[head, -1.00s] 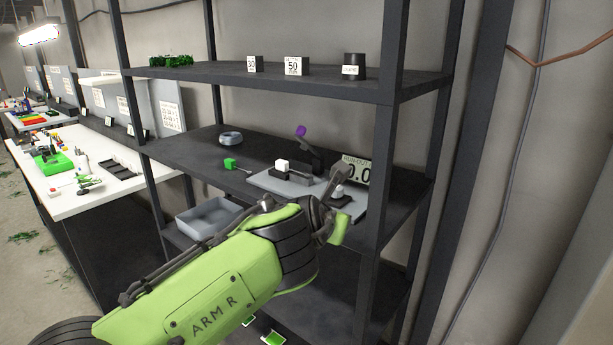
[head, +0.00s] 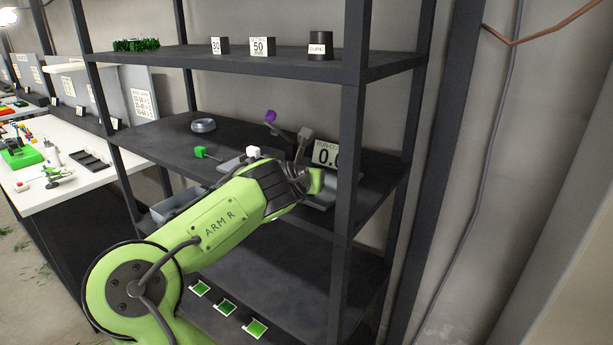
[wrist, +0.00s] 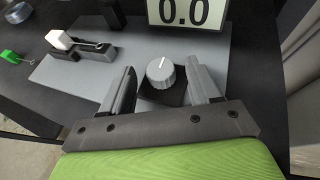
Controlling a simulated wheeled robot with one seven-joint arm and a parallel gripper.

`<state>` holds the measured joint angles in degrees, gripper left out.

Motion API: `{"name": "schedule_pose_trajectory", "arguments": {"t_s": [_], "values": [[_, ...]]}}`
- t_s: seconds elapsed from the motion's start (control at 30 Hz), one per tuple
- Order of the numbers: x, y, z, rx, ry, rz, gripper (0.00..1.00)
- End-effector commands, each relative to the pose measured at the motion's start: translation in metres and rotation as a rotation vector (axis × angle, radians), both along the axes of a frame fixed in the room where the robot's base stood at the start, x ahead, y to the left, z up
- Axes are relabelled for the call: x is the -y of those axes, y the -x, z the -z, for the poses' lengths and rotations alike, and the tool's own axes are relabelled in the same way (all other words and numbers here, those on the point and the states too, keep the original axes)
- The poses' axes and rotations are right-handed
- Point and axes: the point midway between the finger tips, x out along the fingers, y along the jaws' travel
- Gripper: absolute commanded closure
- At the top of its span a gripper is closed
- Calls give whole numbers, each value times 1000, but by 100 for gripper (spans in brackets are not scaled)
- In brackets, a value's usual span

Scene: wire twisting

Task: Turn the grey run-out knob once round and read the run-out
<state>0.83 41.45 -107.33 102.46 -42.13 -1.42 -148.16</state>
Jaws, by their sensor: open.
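The grey run-out knob (wrist: 161,72) sits on a dark square base on a grey plate (wrist: 75,78) in the wrist view. Its white pointer mark points up, slightly right. The run-out display (wrist: 186,12) behind it reads 0.0; it also shows in the head view (head: 326,155), partly cut off by a shelf post. My gripper (wrist: 158,82) is open, with one finger on each side of the knob and a gap on both sides. In the head view my arm hides the knob.
A white block (wrist: 61,40) on a dark holder stands left of the knob. A green block (head: 201,152), a wire coil (head: 203,125) and a lever with a purple end (head: 270,116) share the shelf. A dark shelf post (head: 350,150) stands close right of my arm.

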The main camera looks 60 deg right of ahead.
Motion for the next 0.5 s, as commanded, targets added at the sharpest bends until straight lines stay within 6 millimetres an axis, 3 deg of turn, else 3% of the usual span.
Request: {"name": "schedule_pose_trajectory", "arguments": {"t_s": [0.13, 0.37, 0.5], "values": [[11, -2, 4, 2, 0, 1, 38], [11, -3, 5, 2, -1, 0, 38], [11, -3, 5, 2, -1, 0, 60]]}}
